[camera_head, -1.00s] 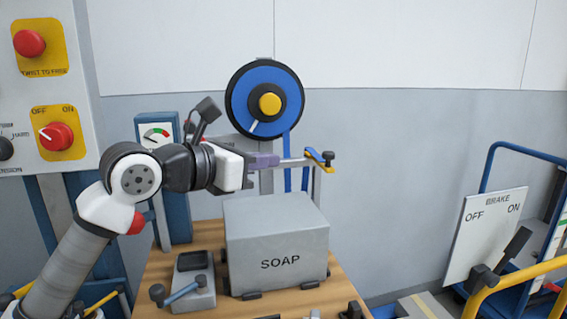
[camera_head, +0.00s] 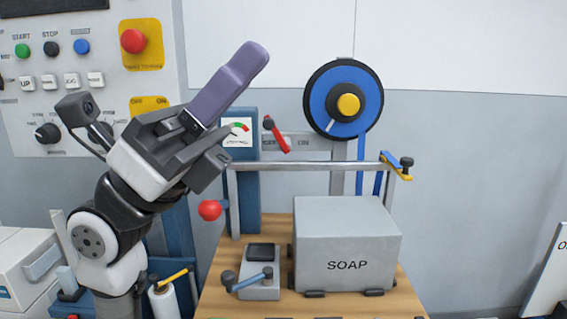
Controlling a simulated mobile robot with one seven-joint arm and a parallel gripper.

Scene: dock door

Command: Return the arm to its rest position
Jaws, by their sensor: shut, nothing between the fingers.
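My arm rises at the left of the head view, bent at a dark joint. My gripper (camera_head: 246,66) points up and to the right, in front of the grey wall and the control panel's right edge. Its purple fingers are together with nothing held. It is above and left of the soap box and apart from it. The dark gripper body hides part of the panel's lower yellow plate and of the blue gauge post.
A grey box marked SOAP (camera_head: 347,245) stands on a wooden bench (camera_head: 268,228) beside a small clamp device (camera_head: 260,280). A metal rail (camera_head: 300,165) and a blue reel (camera_head: 344,99) are behind. A control panel (camera_head: 60,122) is at upper left.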

